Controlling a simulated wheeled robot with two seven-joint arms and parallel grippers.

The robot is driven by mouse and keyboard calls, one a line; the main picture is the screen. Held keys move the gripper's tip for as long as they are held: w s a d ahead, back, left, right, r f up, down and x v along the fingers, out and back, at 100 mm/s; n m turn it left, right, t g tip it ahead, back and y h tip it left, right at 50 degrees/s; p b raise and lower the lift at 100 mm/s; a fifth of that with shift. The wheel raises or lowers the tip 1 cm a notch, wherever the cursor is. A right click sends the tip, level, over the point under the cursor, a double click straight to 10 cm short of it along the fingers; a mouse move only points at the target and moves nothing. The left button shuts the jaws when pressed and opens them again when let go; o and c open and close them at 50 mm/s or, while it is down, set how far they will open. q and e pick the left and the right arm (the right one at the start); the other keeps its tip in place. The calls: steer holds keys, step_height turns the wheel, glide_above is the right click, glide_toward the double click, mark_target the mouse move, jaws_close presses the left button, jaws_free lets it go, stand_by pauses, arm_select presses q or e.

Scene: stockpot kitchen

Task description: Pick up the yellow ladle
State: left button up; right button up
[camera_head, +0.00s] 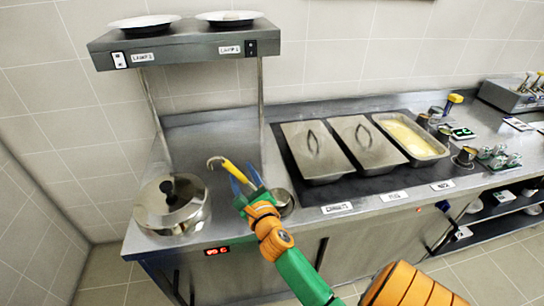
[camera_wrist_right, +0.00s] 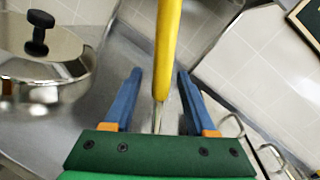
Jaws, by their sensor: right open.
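The yellow ladle (camera_head: 231,167) shows in the head view as a yellow handle with a metal hook at its upper left end. In the right wrist view the yellow handle (camera_wrist_right: 168,45) comes down from the top edge and narrows to a metal shaft between the blue fingers. My right gripper (camera_head: 241,168) is open, with its fingers apart on either side of the ladle; I cannot tell whether they touch it. The ladle's lower end is hidden behind my gripper, near a round metal well (camera_head: 283,201). My left gripper is not in view.
A lidded steel pot (camera_head: 172,212) stands left on the steel counter (camera_head: 215,135). A lamp shelf (camera_head: 185,45) on posts rises behind. Lidded pans (camera_head: 313,155) and an open pan with yellow contents (camera_head: 408,137) lie right. Small cups and shakers stand farther right.

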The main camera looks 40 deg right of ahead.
steer(key=shift+w+d, duration=0.3)
steer(key=shift+w, duration=0.2)
steer(key=shift+a, duration=0.15)
steer(key=shift+c, duration=1.1)
jaws_close()
